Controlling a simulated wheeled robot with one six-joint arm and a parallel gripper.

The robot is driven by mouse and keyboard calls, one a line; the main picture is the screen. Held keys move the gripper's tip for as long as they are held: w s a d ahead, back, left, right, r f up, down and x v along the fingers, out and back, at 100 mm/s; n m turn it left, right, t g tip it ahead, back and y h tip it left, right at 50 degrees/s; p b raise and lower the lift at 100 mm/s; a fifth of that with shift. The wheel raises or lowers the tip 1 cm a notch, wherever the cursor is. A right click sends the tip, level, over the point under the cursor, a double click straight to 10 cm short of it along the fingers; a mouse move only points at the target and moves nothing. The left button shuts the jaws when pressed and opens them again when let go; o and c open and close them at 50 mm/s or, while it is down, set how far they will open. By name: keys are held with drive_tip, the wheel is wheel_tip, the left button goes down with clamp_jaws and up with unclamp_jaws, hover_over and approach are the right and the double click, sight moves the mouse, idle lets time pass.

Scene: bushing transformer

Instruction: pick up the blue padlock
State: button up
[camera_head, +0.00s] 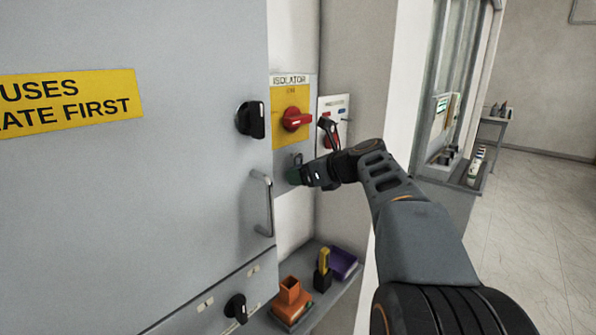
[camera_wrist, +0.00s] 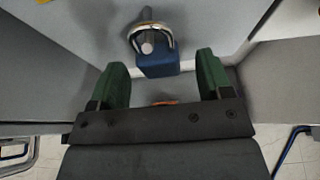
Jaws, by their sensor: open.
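The blue padlock (camera_wrist: 158,64) hangs in the upper middle of the wrist view. Its pale metal shackle loops around a grey peg on the grey panel. My gripper (camera_wrist: 162,62) is open, with one green finger to the left of the padlock and one to the right. Visible gaps separate both fingers from the padlock's body, and nothing is held. In the head view my gripper (camera_head: 297,174) is at the panel just below the isolator's red handle (camera_head: 296,119). The padlock cannot be made out clearly there.
A grey cabinet door (camera_head: 190,200) with a bar handle (camera_head: 263,204) stands left of my gripper. A second red-and-black switch (camera_head: 329,130) is close on the right. Below, a shelf holds an orange holder (camera_head: 290,296), a yellow-and-black item (camera_head: 323,270) and a purple tray (camera_head: 343,263).

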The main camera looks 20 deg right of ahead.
drive_tip(key=shift+w+a+f, duration=0.25)
drive_tip(key=shift+w+a, duration=0.05)
drive_tip(key=shift+w, duration=0.25)
drive_tip(key=c, duration=1)
